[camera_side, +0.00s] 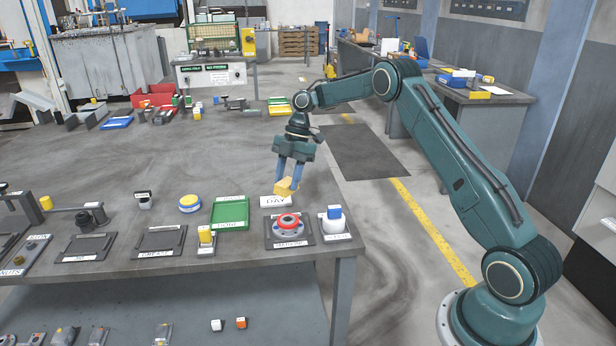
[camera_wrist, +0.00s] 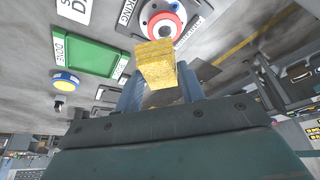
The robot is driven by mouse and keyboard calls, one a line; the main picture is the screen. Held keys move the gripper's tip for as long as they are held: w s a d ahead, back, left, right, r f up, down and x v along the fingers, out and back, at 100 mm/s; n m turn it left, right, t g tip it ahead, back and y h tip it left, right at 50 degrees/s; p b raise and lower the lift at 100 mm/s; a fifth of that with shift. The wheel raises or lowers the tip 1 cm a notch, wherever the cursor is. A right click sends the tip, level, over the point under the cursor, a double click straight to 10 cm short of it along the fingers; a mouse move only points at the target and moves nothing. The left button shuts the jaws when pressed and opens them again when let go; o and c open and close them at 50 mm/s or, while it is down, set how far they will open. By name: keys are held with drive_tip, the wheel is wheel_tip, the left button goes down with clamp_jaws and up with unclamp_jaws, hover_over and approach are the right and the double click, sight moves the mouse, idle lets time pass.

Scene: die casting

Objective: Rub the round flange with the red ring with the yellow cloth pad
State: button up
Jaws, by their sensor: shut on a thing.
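The yellow cloth pad (camera_side: 284,187) is held between the blue fingers of my gripper (camera_side: 289,184), above the table near its right edge. In the wrist view the pad (camera_wrist: 157,65) sits between the fingertips (camera_wrist: 160,82) and overlaps the near side of the flange in the picture. The round flange with the red ring (camera_side: 289,222) lies on a dark labelled plate in front of the gripper in the side view. It also shows in the wrist view (camera_wrist: 163,20), partly hidden by the pad. The pad appears apart from the flange, in the air.
A green tray (camera_side: 230,213) marked DONE lies left of the flange. A white round holder with a blue block (camera_side: 334,218) stands close on its right. A yellow-topped block (camera_side: 206,236) and a yellow and blue disc (camera_side: 190,203) are further left. The table's middle is clear.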

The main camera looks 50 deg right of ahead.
drive_tip(key=shift+f, duration=3.45)
drive_tip(key=shift+s+a+f, duration=0.3)
drive_tip(key=shift+a+f, duration=0.05)
drive_tip(key=shift+f, duration=0.2)
drive_tip(key=shift+c, duration=0.3)
drive_tip(key=shift+s+a+f, duration=0.1)
drive_tip(key=shift+s+a, duration=1.5)
drive_tip(key=shift+s, duration=0.05)
drive_tip(key=shift+w+d, duration=1.9)
drive_tip(key=shift+w+d+r, duration=0.1)
drive_tip(key=shift+r, duration=4)
